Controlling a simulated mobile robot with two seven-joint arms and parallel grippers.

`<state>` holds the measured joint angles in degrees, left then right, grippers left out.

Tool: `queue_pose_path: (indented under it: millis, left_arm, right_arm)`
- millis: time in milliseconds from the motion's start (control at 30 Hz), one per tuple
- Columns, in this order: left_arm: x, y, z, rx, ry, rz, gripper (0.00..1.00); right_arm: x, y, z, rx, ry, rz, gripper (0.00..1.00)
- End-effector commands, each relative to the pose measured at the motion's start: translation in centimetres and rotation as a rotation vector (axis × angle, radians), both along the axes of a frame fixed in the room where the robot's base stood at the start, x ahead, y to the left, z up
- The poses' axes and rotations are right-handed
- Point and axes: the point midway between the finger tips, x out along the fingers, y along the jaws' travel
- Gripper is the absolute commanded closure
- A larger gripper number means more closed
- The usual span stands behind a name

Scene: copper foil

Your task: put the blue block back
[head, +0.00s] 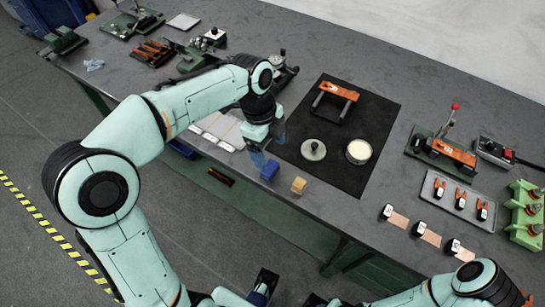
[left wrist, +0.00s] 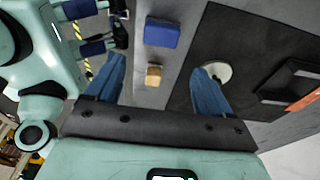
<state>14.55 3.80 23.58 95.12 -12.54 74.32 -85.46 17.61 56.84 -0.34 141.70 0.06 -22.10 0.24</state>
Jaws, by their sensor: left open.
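The blue block (head: 269,170) lies on the grey table near its front edge, left of a small tan wooden block (head: 298,185). My left gripper (head: 268,143) is open and points down just behind the blue block. In the left wrist view the blue block (left wrist: 162,33) shows beyond the fingertips, with the wooden block (left wrist: 154,75) between the two blue-grey fingers (left wrist: 158,66). Nothing is held between them. The blue block stands clear of the fingers in that view.
A black mat (head: 372,150) holds an orange-handled part (head: 338,91), a grey disc (head: 313,150) and a round pale-topped dish (head: 359,152). White cards (head: 222,128) lie left of my gripper. A grey tray (head: 447,201) stands right. Bare table surrounds the blocks.

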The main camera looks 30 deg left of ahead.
Motion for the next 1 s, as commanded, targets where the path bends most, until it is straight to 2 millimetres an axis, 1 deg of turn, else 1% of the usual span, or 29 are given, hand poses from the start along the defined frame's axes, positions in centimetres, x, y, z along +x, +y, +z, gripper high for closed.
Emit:
queue_pose_path:
  millis: [33,100,200,300,1000]
  left_arm:
    - [0.1,0.1,1.1,0.000,-0.003,0.001,0.18]
    - [0.1,0.3,2.1,0.000,-0.002,0.000,0.18]
    - [0.1,0.5,3.0,-0.001,-0.001,0.000,0.18]
    - [0.1,0.6,3.5,-0.001,0.000,0.000,0.18]
    - [0.0,0.6,3.5,0.000,0.001,0.000,0.18]
  right_arm:
    - [0.1,0.0,0.3,0.000,-0.001,0.000,0.57]
    - [0.1,0.0,0.5,-0.001,-0.002,-0.001,0.57]
    - [0.2,0.0,0.6,0.000,-0.002,0.000,0.57]
    - [0.2,0.0,0.7,0.000,-0.003,0.000,0.57]
    - [0.2,0.0,0.7,0.000,-0.003,0.000,0.57]
